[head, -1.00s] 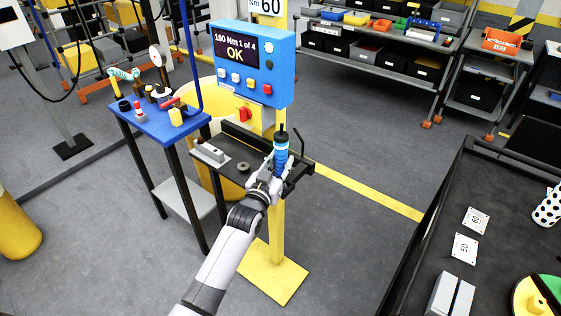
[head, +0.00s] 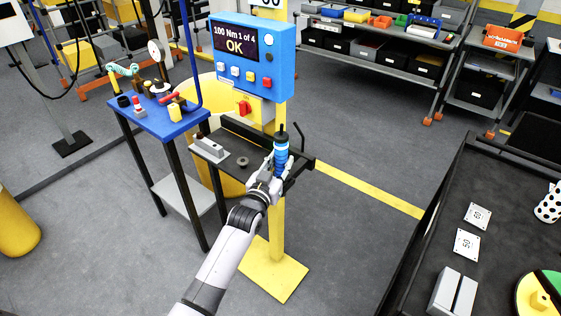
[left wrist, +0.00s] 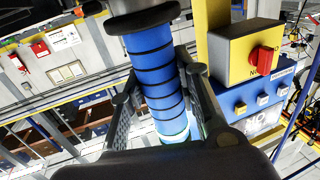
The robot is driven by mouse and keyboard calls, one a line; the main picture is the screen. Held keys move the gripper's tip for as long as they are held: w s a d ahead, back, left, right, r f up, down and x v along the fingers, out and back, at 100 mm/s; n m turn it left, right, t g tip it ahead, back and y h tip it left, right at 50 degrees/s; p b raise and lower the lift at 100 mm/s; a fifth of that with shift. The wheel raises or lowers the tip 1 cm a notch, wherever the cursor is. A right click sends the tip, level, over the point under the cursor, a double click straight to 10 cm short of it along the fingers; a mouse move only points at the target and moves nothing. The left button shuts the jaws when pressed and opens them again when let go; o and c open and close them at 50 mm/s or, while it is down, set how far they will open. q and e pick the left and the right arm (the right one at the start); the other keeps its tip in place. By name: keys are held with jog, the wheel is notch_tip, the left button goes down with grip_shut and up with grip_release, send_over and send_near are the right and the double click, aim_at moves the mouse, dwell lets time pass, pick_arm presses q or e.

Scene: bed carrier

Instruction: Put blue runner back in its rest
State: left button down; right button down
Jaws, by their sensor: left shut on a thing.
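The blue runner (head: 281,152), a ribbed blue tool with black top parts, stands nearly upright at the right end of a dark shelf (head: 225,172) on a yellow post. My left gripper (head: 270,180) is shut around its lower part. In the left wrist view the ribbed blue body (left wrist: 155,75) passes between the two fingers (left wrist: 160,115), with a black collar at the top edge of the view. A dark bracket (head: 306,162) sticks out at the shelf's right end, beside and behind the runner. I cannot tell whether they touch. My right gripper is out of view.
A blue control box (head: 252,55) reading "100 Nm 1 of 4 OK" stands above the shelf. A grey block (head: 210,147) and a dark ring (head: 243,162) are on the shelf. A blue side table (head: 160,122) is left; a black-topped bench (head: 450,200) is right.

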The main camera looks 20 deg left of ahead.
pick_arm(q)
jog(key=c, duration=1.1)
grip_release()
jog(key=shift+f, duration=0.1)
jog(key=shift+s+f, duration=0.1)
jog(key=shift+f, duration=0.2)
jog(key=s, duration=0.8)
jog(key=s+a, duration=0.1)
jog(key=s, duration=0.3)
jog(key=shift+r, duration=0.25)
jog(key=shift+w, duration=0.1)
